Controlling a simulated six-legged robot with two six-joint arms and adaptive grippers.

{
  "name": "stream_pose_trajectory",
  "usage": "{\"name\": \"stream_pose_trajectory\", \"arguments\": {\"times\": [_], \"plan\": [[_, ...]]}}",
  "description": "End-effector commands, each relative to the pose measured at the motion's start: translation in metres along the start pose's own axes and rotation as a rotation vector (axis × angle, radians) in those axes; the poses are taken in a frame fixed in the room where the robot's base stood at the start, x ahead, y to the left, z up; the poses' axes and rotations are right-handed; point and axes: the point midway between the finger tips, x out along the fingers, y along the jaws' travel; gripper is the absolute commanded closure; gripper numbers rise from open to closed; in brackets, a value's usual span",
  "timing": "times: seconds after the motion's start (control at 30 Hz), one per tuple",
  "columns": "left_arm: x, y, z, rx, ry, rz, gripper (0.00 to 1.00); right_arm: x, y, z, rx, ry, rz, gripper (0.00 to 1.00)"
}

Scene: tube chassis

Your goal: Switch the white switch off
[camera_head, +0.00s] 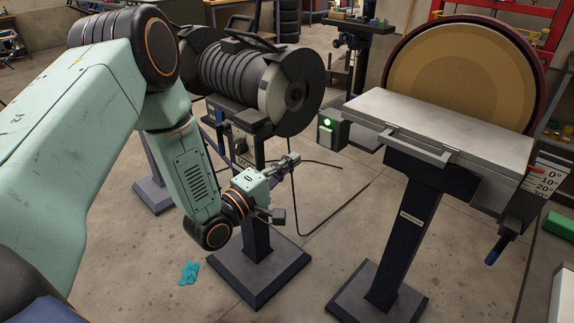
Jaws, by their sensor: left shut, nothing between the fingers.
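My left arm comes in from the left, and its left gripper (290,161) is shut and empty in front of the middle machine's stand. A dark box with a pale front plate (244,158) and partly readable lettering sits on that stand, just behind the gripper and partly hidden by it. I cannot make out a white switch there for sure. A small switch box (327,134) with a lit green light (327,122) is at the left end of the disc sander's table, to the right of the gripper and apart from it. My right gripper is not in view.
The ribbed motor machine (240,75) stands on a dark pedestal (257,240). The disc sander (450,80) has a grey table (440,120) on its own pedestal (400,225). A black cable and a teal cloth (188,272) lie on the floor. Open floor lies between the pedestals.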

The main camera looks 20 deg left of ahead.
Motion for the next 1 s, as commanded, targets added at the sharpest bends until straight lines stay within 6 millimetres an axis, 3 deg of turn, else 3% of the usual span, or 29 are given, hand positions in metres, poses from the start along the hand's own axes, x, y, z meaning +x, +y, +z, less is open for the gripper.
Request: {"name": "stream_pose_trajectory", "arguments": {"times": [0.3,0.5,0.7,1.0], "plan": [[0.061,-0.001,0.001,0.003,-0.003,0.002,1.0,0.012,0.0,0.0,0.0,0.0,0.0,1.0],[0.09,-0.001,0.0,0.001,-0.001,0.001,1.0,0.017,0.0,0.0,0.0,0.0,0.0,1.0],[0.102,-0.001,0.0,-0.001,0.001,0.0,1.0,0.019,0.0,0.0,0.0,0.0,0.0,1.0],[0.103,0.0,-0.001,-0.001,0.001,0.0,1.0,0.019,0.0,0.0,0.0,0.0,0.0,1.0]]}}
